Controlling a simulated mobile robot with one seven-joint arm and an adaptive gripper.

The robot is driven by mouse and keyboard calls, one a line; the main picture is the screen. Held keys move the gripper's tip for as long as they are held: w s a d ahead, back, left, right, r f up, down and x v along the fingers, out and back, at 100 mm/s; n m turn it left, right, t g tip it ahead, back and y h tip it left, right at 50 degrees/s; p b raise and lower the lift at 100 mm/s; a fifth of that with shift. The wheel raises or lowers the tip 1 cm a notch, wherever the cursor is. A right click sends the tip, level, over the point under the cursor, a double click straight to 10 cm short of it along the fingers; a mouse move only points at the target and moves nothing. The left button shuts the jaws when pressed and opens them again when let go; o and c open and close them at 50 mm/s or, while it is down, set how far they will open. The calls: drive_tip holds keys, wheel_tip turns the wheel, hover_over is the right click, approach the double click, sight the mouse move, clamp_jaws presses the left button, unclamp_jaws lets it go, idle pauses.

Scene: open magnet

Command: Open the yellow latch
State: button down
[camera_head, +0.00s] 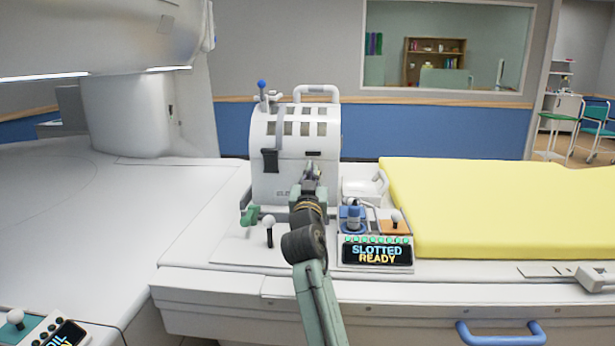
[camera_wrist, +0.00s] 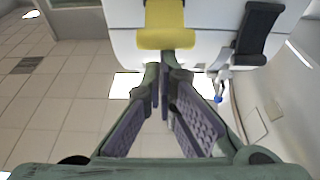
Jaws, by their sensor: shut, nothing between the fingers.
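The yellow latch (camera_wrist: 166,28) shows at the top middle of the wrist view, on the white curved coil housing. In the head view the latch is hidden behind my arm, and the housing (camera_head: 263,182) stands at the centre. My gripper (camera_wrist: 168,62) is shut and empty. Its fingertips are at the latch's lower edge in the wrist view; I cannot tell whether they touch. In the head view my gripper (camera_head: 312,170) is in front of the housing's right part.
A black latch (camera_wrist: 258,32) is right of the yellow one; it also shows in the head view (camera_head: 270,160). A blue-tipped lever (camera_head: 262,88) tops the housing. A white-knobbed stick (camera_head: 268,228), a display panel (camera_head: 376,252) and a yellow mattress (camera_head: 480,205) surround my arm.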

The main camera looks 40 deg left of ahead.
drive_tip(key=shift+s+d+f+b, duration=0.1)
drive_tip(key=shift+d+f+b, duration=0.05)
drive_tip(key=shift+f+b, duration=1.5)
drive_tip(key=shift+f, duration=0.3)
drive_tip(key=s+d, duration=0.8)
drive_tip(key=s, duration=0.4)
drive_tip(key=shift+s, duration=0.4)
drive_tip(key=shift+s+a, duration=0.1)
